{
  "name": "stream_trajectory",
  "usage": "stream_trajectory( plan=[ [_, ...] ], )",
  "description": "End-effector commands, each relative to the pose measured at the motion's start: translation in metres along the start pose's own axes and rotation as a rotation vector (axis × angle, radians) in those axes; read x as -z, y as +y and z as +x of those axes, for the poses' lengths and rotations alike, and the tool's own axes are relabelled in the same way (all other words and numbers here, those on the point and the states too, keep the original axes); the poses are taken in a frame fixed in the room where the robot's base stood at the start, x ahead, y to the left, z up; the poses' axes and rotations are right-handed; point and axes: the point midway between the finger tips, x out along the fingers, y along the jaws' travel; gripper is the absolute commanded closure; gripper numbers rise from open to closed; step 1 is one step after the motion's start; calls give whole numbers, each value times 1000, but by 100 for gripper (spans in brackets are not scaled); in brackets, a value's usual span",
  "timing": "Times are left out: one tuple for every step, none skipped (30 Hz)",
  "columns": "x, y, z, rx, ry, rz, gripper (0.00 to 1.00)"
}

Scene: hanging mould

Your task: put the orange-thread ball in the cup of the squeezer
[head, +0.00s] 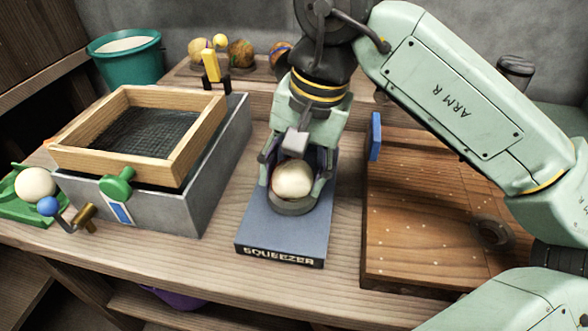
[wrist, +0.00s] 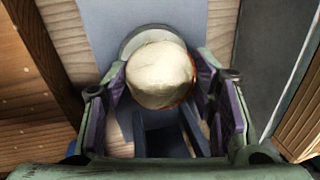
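The ball (head: 293,179) is cream-coloured and sits at the cup (head: 292,207) of the blue-grey squeezer (head: 284,238). In the wrist view the ball (wrist: 160,75) shows a little orange at its lower right edge, and the cup's grey rim (wrist: 148,35) shows beyond it. My gripper (head: 294,182) points down over the cup, one finger on each side of the ball. In the wrist view its purple pads lie very close to the ball; I cannot tell whether they touch it. The ball's underside is hidden, so whether it rests fully in the cup is unclear.
A wood-framed mesh mould (head: 140,135) on a grey box stands left. A white ball (head: 35,184) lies on a green tray at far left. A wooden board (head: 420,235) lies right. A teal bucket (head: 128,62) and several balls (head: 241,52) are behind.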

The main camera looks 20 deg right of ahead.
Motion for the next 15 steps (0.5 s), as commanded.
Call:
stream_trajectory(
  plan=[
    [0,0,0,0,0,0,45],
    [0,0,0,0,0,0,43],
    [0,0,0,0,0,0,41],
    [0,0,0,0,0,0,39],
    [0,0,0,0,0,0,37],
    [0,0,0,0,0,0,34],
    [0,0,0,0,0,0,32],
    [0,0,0,0,0,0,30],
    [0,0,0,0,0,0,27],
    [0,0,0,0,0,0,25],
    [0,0,0,0,0,0,25],
    [0,0,0,0,0,0,25],
    [0,0,0,0,0,0,25],
    [0,0,0,0,0,0,25],
    [0,0,0,0,0,0,25]
  ],
)
